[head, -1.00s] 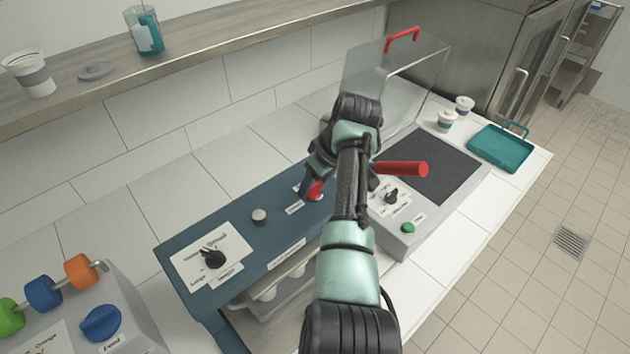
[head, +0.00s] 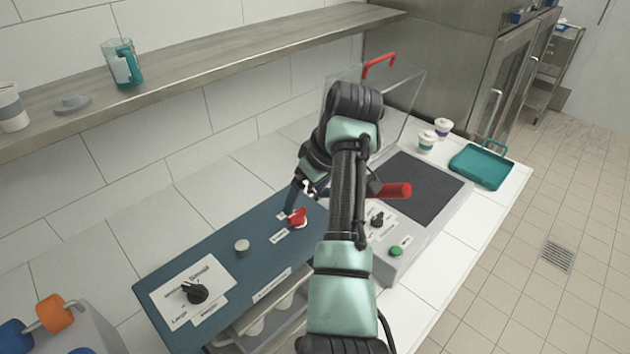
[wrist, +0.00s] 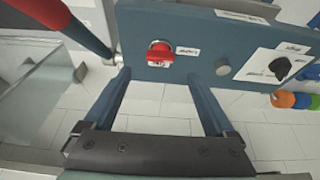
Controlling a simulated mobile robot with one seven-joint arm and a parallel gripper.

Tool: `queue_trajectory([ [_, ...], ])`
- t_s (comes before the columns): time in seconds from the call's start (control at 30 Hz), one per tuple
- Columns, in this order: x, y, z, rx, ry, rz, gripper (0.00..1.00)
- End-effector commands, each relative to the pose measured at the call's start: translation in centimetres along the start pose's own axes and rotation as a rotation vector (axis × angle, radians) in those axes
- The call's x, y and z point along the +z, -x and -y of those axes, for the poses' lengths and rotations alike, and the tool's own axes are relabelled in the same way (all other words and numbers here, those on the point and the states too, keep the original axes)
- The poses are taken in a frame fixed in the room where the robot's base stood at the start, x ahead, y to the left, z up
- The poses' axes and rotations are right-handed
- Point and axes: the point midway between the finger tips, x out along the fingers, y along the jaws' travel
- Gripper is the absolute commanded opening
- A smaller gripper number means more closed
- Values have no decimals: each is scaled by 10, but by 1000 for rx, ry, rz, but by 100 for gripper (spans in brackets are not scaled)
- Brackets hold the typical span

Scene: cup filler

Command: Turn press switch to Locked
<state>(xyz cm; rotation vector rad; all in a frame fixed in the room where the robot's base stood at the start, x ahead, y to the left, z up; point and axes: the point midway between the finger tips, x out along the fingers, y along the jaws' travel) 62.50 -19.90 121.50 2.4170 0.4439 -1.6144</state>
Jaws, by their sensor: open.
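A red switch knob (head: 298,218) sits near the right end of the dark blue machine panel (head: 215,235), with small white labels beside it, too small to read. It also shows in the wrist view (wrist: 159,54). My gripper (head: 291,204) is over the panel beside this knob. In the wrist view my gripper (wrist: 158,78) is open and empty, its two blue fingers pointing at the panel. The red knob lies between the finger lines, just beyond the tips, with no visible contact.
A grey round button (head: 242,247) and a black Small/Large dial (head: 196,292) are on the same panel. To the right is a grey machine with a red handle (head: 393,190), black knob (head: 377,219), green button (head: 396,251) and clear cover (head: 400,105).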

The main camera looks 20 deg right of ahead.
Motion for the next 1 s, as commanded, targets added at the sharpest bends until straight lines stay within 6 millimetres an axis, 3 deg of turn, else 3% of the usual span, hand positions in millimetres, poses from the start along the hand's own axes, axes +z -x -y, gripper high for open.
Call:
queue_trajectory([
  [0.2,0,43,-1,4,0,-3,90],
  [0.33,0,58,0,2,1,-1,90],
  [1.0,-3,65,0,12,0,-9,90],
])
